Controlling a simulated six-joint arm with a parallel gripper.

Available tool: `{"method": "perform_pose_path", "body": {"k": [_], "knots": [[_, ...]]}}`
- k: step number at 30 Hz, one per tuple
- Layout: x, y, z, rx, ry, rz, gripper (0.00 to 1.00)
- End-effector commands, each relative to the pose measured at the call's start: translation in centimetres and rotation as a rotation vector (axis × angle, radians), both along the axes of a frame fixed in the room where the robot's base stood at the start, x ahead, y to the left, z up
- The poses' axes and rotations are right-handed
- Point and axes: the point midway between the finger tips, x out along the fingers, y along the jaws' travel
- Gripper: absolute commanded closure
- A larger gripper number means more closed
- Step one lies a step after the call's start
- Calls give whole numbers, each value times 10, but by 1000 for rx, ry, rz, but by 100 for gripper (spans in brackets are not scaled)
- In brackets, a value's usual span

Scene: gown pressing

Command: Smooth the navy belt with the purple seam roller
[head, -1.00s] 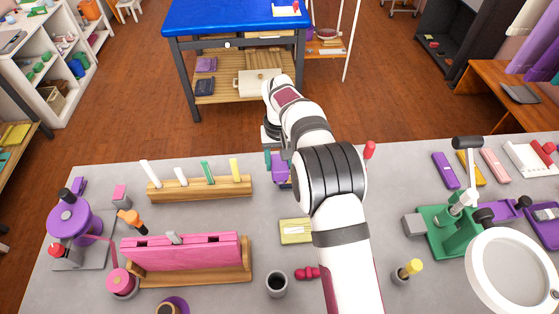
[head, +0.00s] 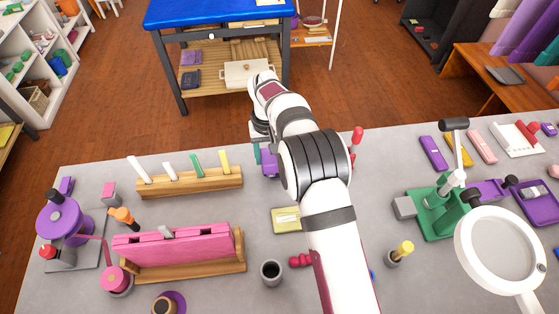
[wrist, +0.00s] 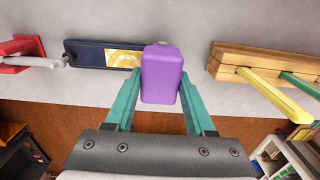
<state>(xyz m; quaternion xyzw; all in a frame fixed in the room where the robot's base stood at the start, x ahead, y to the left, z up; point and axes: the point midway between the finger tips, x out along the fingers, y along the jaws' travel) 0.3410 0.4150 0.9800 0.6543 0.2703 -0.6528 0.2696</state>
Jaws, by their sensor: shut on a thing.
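The purple seam roller (wrist: 162,75) is a rounded purple block in the wrist view. The teal fingers of my gripper (wrist: 158,100) are shut on it. The navy belt (wrist: 88,53) is a dark strip with a gold patterned patch (wrist: 123,59), lying flat on the grey table. The roller covers the belt's right end in the wrist view; I cannot tell whether they touch. In the head view the roller (head: 270,163) shows beside my arm at the table's far edge, and my arm hides most of the belt.
A wooden rack (head: 195,184) with upright coloured sticks stands close to the left of my gripper. A red-handled tool (head: 357,135) stands right of my arm; red and grey parts (wrist: 25,47) show left of the belt in the wrist view.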

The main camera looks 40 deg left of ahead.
Motion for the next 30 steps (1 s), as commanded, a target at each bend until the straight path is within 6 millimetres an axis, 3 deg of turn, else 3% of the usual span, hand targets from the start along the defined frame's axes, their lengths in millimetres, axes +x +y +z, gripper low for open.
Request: {"method": "perform_pose_path", "body": {"k": [14,30], "knots": [[1,-1,-1,-1,1,1,100],[32,-33,0,-1,0,1,100]]}}
